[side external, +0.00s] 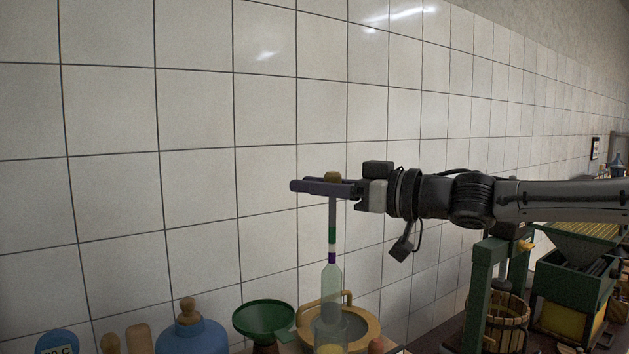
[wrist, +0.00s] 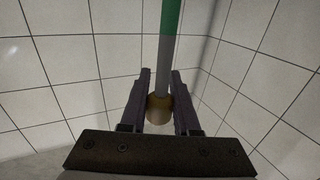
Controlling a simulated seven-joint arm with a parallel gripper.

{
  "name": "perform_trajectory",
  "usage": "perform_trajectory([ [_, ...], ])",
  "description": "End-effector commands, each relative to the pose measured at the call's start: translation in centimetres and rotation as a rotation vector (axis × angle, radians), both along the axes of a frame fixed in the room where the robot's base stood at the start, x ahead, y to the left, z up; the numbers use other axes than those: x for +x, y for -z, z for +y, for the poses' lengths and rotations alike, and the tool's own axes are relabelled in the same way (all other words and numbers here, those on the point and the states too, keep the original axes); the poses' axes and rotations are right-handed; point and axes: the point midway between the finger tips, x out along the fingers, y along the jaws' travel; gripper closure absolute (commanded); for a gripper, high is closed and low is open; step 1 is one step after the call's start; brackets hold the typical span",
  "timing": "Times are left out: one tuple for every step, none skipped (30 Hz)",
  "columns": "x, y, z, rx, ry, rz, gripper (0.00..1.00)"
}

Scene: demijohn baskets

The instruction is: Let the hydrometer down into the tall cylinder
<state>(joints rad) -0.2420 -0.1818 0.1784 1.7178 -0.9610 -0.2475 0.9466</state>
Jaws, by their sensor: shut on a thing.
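The hydrometer hangs upright in my gripper (side external: 296,186). It has a brown knob (side external: 333,175) at the top, a grey stem (side external: 332,212), green, white and purple bands, and a pale glassy bulb (side external: 332,285). My gripper is shut on the stem just below the knob. The wrist view shows the knob (wrist: 158,112) between the fingers and the stem (wrist: 166,60) with its green part beyond. The clear tall cylinder (side external: 319,336) is below, cut off by the lower edge. The bulb's lower end overlaps the cylinder's mouth in the picture; I cannot tell whether it is inside.
A tan round vessel with a handle (side external: 372,326) stands right behind the cylinder. A green funnel (side external: 264,318) and a blue jug with a wooden stopper (side external: 190,338) stand to the left. A green press (side external: 482,285) stands to the right. A tiled wall (side external: 200,120) is behind.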

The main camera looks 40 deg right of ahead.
Motion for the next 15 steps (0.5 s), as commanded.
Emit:
perform_trajectory([
  [0.0,0.2,0.0,0.001,-0.001,0.0,1.0],
  [0.0,0.4,0.0,0.001,-0.001,0.0,1.0],
  [0.0,0.5,0.0,0.001,-0.001,0.0,1.0],
  [0.0,0.7,0.0,0.0,-0.001,0.0,1.0],
  [0.0,0.8,0.0,0.002,-0.001,0.001,1.0],
  [0.0,1.0,0.0,0.0,-0.001,0.0,1.0],
  [0.0,1.1,0.0,0.001,0.0,0.0,1.0],
  [0.0,1.2,0.0,0.001,0.0,0.0,1.0],
  [0.0,1.5,0.0,0.001,0.001,0.0,1.0],
  [0.0,1.6,0.0,0.001,0.001,0.0,1.0],
  [0.0,1.7,0.0,0.0,0.002,0.0,1.0],
  [0.0,1.9,-0.1,0.001,0.002,0.0,1.0],
  [0.0,2.0,0.0,0.0,0.002,-0.001,1.0],
  [0.0,2.2,0.0,0.0,0.001,-0.001,1.0],
  [0.0,2.3,0.0,0.001,0.001,0.0,1.0],
])
